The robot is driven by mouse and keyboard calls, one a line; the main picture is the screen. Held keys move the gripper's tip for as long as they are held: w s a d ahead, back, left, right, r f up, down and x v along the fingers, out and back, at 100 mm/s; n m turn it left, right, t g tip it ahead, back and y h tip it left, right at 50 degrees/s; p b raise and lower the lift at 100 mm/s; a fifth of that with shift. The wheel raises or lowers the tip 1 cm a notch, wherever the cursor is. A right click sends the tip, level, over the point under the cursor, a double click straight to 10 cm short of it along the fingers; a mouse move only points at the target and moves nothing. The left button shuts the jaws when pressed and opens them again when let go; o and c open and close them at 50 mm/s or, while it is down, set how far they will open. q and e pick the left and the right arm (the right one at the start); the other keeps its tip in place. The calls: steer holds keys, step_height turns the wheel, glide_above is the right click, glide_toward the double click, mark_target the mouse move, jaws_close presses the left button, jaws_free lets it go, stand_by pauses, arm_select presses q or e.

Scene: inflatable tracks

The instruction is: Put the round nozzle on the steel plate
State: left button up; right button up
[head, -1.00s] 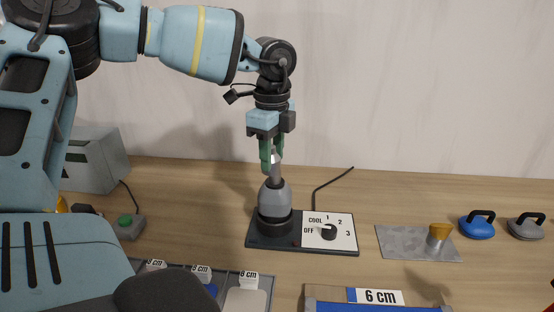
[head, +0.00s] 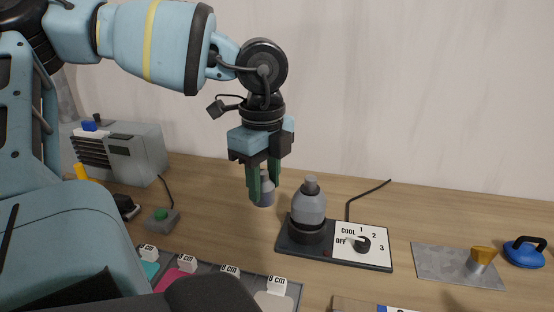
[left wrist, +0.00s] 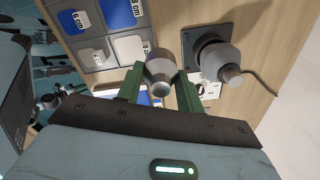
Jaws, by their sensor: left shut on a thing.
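My left gripper (head: 262,188) is shut on the round nozzle (head: 264,195), a small grey metal piece. It holds the nozzle in the air, left of the hot-air tool's grey body (head: 309,207) and apart from it. In the left wrist view the nozzle (left wrist: 160,72) sits between the green fingers, with the tool's body (left wrist: 218,60) to its right. The steel plate (head: 432,266) lies flat on the table at the right. A metal nozzle with an orange wide end (head: 483,257) stands on its right part. My right gripper is not in view.
The tool stands on a dark base with a dial panel (head: 363,244); its cable runs behind. A blue handled block (head: 524,252) is right of the plate. A compartment tray (head: 290,292) with labels is in front. A grey box (head: 140,150) and green-button switch (head: 162,219) are at left.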

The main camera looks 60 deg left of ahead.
arm_select(q)
steer(key=shift+s+d+r, duration=0.1)
steer(key=shift+s+d, duration=0.05)
steer(key=shift+s, duration=0.6)
